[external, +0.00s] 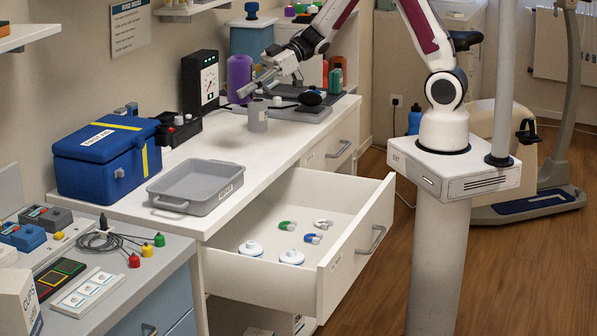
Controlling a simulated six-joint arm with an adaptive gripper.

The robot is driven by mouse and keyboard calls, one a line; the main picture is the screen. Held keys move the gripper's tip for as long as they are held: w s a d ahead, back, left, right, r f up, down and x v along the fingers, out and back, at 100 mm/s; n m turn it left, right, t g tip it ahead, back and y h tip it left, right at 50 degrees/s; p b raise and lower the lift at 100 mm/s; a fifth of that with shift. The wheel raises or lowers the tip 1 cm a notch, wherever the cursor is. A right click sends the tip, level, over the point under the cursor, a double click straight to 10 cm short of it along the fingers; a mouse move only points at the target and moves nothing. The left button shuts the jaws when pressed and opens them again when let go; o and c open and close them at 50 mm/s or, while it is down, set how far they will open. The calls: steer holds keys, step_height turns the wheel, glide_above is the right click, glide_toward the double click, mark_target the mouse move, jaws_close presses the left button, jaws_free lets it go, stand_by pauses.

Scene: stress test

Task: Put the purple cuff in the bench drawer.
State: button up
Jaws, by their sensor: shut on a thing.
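The purple cuff (238,78) is upright at the back of the white bench, beside the black gauge unit. My gripper (246,88) reaches in from the right, and its fingers are shut on the cuff's right side. The fingers partly cover the cuff. I cannot tell whether its bottom touches the bench top. The bench drawer (344,254) is pulled wide open at the front of the bench. Inside lie two white round pieces (291,257) and several small green, blue and white curved pieces (312,238), with bare floor around them.
A grey cylinder (258,116) stands just below my gripper. A grey tray (196,187) and a blue case (106,156) stand left on the bench. The black gauge unit (200,82) is close left of the cuff. A grey device with a black bulb (302,109) lies to the right.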

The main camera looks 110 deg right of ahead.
steer(key=w+a+n+g+y, duration=0.15)
steer(key=w+a, duration=0.25)
steer(key=a, duration=0.7)
steer(key=w+a+n+y, duration=0.25)
steer(key=w+a, duration=0.25)
steer(key=a, duration=0.5)
steer(key=a+n+g+y, duration=0.2)
steer(key=a+n+y, duration=0.1)
steer(key=a, duration=2.1)
step_height(320, 180, down, 22)
steer(key=shift+s, duration=0.2)
steer(key=shift+f, duration=2.85)
steer(key=shift+f, duration=2.1)
